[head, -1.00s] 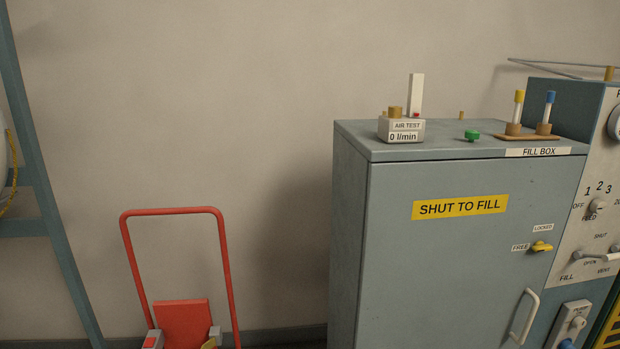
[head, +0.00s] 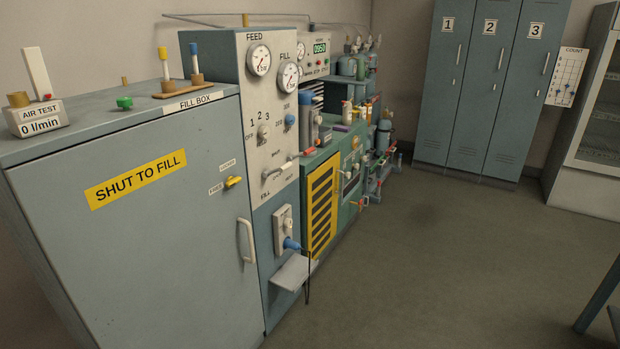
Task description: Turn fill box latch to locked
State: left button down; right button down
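The fill box (head: 140,235) is a grey-blue cabinet at the left of the head view, with a yellow SHUT TO FILL label on its door. Its door looks shut. The yellow latch (head: 233,182) is on the door's right side, beside the FREE label (head: 216,190) and below the LOCKED label (head: 227,164). The latch handle lies roughly sideways; its exact setting is hard to read. A pale door handle (head: 246,240) is below it. Neither of my grippers shows in the head view.
A panel with gauges (head: 259,60) and knobs adjoins the fill box. A small grey shelf (head: 291,272) sticks out below it. A green bench (head: 345,150) with bottles follows. Numbered lockers (head: 487,90) stand at the back. The floor (head: 430,260) in the middle is clear.

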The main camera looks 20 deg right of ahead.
aim_at(231, 181)
jog(key=z, duration=0.3)
jog(key=i+l+u, duration=0.2)
jog(key=i+l, duration=0.15)
jog(key=l, duration=0.25)
jog(key=i+l+u, duration=0.1)
jog(key=l, duration=0.25)
jog(key=i+l+u, duration=0.1)
jog(key=i+l, duration=0.15)
jog(key=i+l+u, duration=0.1)
jog(key=l, duration=0.35)
jog(key=i+l, duration=0.15)
jog(key=l, duration=0.2)
jog(key=i+l+u, duration=0.15)
jog(key=l, duration=0.2)
